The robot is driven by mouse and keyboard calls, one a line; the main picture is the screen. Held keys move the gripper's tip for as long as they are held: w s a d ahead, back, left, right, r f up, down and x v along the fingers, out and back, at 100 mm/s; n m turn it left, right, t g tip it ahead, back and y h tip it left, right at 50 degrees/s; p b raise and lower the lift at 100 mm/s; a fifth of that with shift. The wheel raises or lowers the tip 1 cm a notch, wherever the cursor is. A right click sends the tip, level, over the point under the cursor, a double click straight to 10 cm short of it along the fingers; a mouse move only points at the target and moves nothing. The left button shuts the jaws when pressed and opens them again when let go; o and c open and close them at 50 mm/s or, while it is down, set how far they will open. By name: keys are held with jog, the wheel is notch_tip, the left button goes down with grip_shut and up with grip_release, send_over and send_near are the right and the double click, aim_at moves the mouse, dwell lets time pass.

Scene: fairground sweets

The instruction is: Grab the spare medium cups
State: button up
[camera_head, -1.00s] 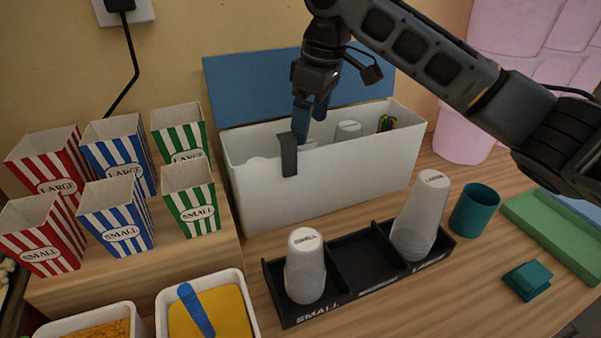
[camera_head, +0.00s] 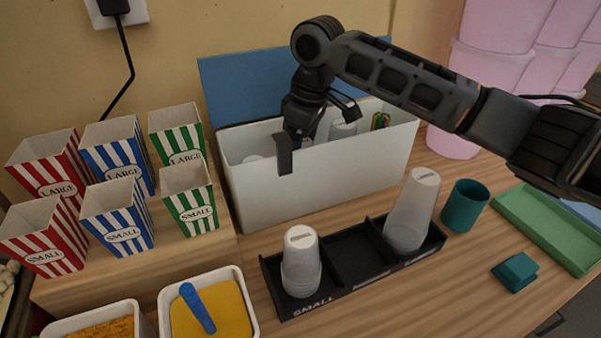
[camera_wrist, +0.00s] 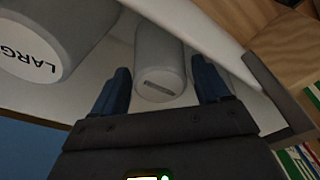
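A white bin (camera_head: 330,178) with a blue lid raised behind it holds upside-down cup stacks. My gripper (camera_head: 300,138) reaches down into it. In the wrist view, the open gripper (camera_wrist: 160,86) has one blue finger on each side of a grey-white cup stack (camera_wrist: 161,55); its end label is too blurred to read. I cannot tell whether the fingers touch it. A stack marked LARGE (camera_wrist: 38,38) lies beside it at the left, seemingly the stack (camera_head: 342,129) in the head view. The black cup tray (camera_head: 357,250) has an empty middle slot.
The tray holds a left cup stack (camera_head: 300,262) in the SMALL slot and a taller right stack (camera_head: 411,212). A teal cup (camera_head: 465,206), a teal block (camera_head: 515,272) and a green tray (camera_head: 545,228) are at the right. Striped popcorn boxes (camera_head: 118,215) stand left of the bin.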

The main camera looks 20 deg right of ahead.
jog(key=c, duration=1.2)
jog(key=shift+o, duration=0.2)
jog(key=shift+r, duration=0.1)
